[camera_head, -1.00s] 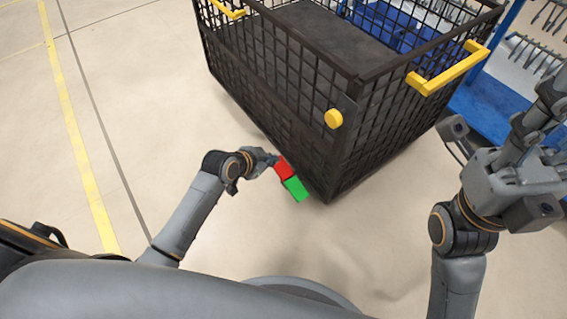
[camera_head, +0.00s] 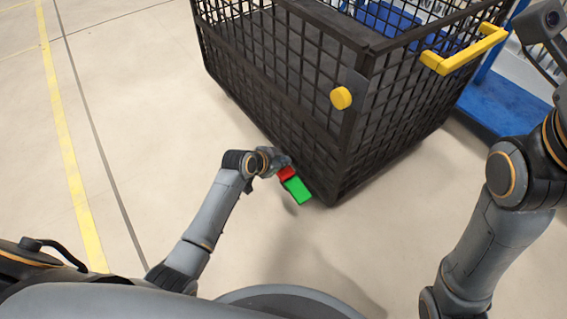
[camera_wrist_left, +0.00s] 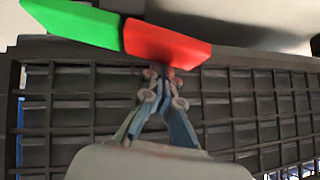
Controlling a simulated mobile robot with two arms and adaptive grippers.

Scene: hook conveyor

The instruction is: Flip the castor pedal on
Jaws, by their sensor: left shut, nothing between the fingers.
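The castor pedal has a red part (camera_head: 287,173) and a green part (camera_head: 297,189), low at the near bottom corner of the black mesh cart (camera_head: 290,95). My left gripper (camera_head: 280,163) is at the red part, shut, with nothing between its fingers. In the left wrist view the fingertips (camera_wrist_left: 166,74) meet just below the red part (camera_wrist_left: 168,43), at its edge; I cannot tell if they touch it. The green part (camera_wrist_left: 75,22) extends to the left there and is clear of the fingers. The castor itself is hidden. My right gripper is out of view.
The cart has a yellow handle (camera_head: 465,50) and a round yellow knob (camera_head: 341,98) near its corner. A blue frame (camera_head: 505,107) stands behind it at right. The floor left of the cart is clear, with a yellow line (camera_head: 70,150).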

